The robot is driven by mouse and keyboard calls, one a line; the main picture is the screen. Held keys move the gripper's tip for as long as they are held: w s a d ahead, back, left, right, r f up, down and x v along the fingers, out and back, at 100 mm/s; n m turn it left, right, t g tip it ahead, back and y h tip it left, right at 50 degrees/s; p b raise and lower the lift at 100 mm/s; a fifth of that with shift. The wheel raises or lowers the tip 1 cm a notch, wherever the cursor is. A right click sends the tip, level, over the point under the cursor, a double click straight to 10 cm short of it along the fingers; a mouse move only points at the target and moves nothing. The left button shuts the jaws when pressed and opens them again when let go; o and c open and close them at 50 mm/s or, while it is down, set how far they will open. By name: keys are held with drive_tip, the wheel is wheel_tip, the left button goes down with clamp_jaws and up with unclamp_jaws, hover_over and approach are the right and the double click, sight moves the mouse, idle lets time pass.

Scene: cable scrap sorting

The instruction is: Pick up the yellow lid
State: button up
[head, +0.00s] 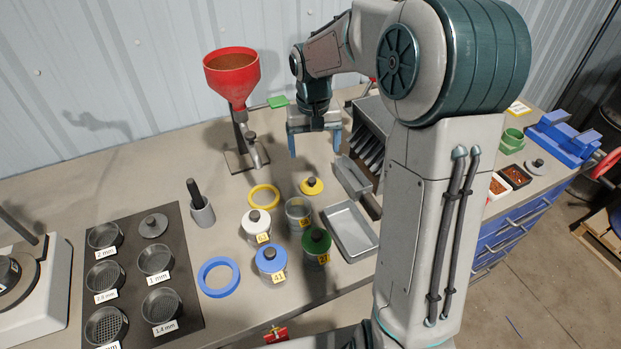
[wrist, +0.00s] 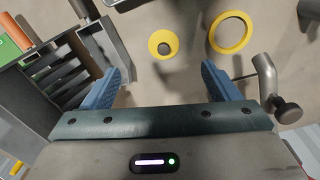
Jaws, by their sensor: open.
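The yellow lid (head: 311,186) is a small yellow disc with a dark knob, lying flat on the table behind the jars. In the wrist view the yellow lid (wrist: 164,44) lies ahead of the fingers, a little left of the middle. My gripper (head: 316,145) is open and empty, above the table and behind the lid in the head view. Its two blue fingers also show in the wrist view (wrist: 167,85), with bare table between them. Nothing hides the lid.
A yellow ring (head: 263,190) lies left of the lid. An uncapped jar (head: 298,214) stands just in front of it, near jars with white, blue and green lids. A funnel stand (head: 240,151) is at left, a slotted metal box (head: 368,135) at right, a tray (head: 350,236) in front.

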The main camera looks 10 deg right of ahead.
sight(312, 181)
drive_tip(key=f, duration=0.5)
drive_tip(key=w+f+p, duration=0.1)
drive_tip(key=f, duration=0.4)
drive_tip(key=w+f+p, duration=0.1)
drive_tip(key=f, duration=0.4)
drive_tip(key=shift+w, duration=0.2)
drive_tip(key=c, duration=1.1)
